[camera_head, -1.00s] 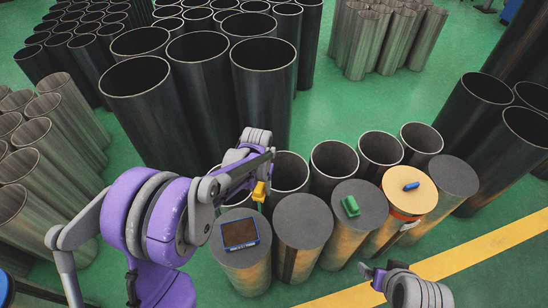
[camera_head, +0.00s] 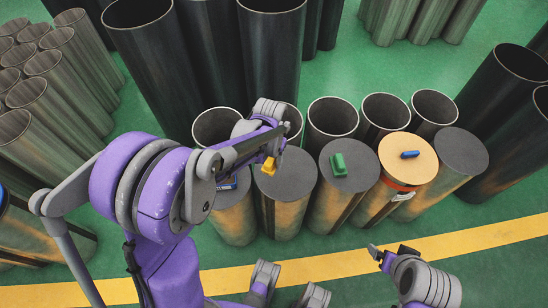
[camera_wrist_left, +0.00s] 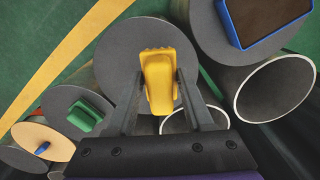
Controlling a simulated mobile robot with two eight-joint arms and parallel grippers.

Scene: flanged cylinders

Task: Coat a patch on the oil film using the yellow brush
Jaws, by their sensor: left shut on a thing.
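My left gripper (camera_head: 268,160) is shut on the yellow brush (camera_head: 269,164) and holds it over the bare grey top of the second cylinder from the left. In the left wrist view the brush (camera_wrist_left: 160,82) sits between the two fingers. A blue-rimmed tray with a dark brown surface (camera_wrist_left: 268,18) lies on the neighbouring cylinder; I take the brown surface to be the oil film. In the head view my left arm hides most of this tray (camera_head: 227,185). My right gripper (camera_head: 384,254) is empty, low at the right, away from the cylinders.
A green block (camera_head: 338,164) lies on the third cylinder (camera_head: 348,185). A blue object (camera_head: 410,154) lies on the orange-topped cylinder (camera_head: 408,170). The far-right grey top (camera_head: 460,150) is bare. Open pipes (camera_head: 332,118) stand close behind. Green floor with a yellow stripe (camera_head: 490,236) is clear in front.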

